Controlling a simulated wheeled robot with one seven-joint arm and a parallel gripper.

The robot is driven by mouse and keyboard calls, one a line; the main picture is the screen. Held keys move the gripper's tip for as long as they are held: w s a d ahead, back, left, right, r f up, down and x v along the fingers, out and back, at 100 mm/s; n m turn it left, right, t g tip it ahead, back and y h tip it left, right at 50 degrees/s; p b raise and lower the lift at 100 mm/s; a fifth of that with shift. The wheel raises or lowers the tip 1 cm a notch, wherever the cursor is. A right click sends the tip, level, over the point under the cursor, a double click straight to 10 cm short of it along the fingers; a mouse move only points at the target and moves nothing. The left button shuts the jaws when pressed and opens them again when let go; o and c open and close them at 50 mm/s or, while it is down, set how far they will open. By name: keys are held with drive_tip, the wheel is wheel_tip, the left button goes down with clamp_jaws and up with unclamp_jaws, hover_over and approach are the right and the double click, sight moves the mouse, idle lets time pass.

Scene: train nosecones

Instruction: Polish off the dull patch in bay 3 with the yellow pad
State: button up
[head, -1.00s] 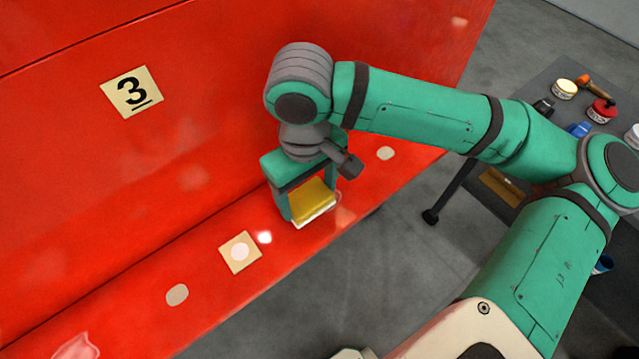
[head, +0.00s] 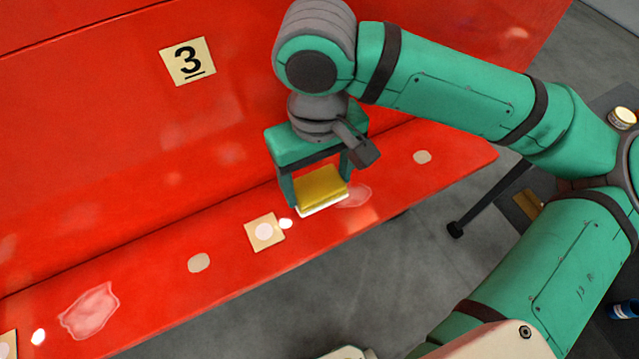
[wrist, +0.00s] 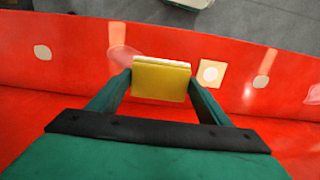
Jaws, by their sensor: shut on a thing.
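My gripper (head: 318,190) is shut on the yellow pad (head: 322,187), which has a white underside. It holds the pad low over the red ledge, right of the tan square; I cannot tell whether the pad touches the surface. A pale pinkish dull patch (head: 356,195) shows just right of the pad, and the pad may hide part of it. In the wrist view the pad (wrist: 161,82) sits between the fingers, with the patch (wrist: 122,57) at its upper left. The bay 3 sign (head: 188,61) is on the red wall at upper left.
A tan square with a pale disc (head: 264,232) lies left of the pad. Beige spots (head: 199,263) (head: 422,157) mark the ledge. Another pinkish patch (head: 89,310) is at the lower left. A dark table (head: 612,103) with a tin (head: 622,117) stands at the right.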

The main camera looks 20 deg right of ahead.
drive_tip(key=shift+a+r, duration=0.1)
drive_tip(key=shift+r, duration=1.35)
drive_tip(key=shift+w, duration=0.1)
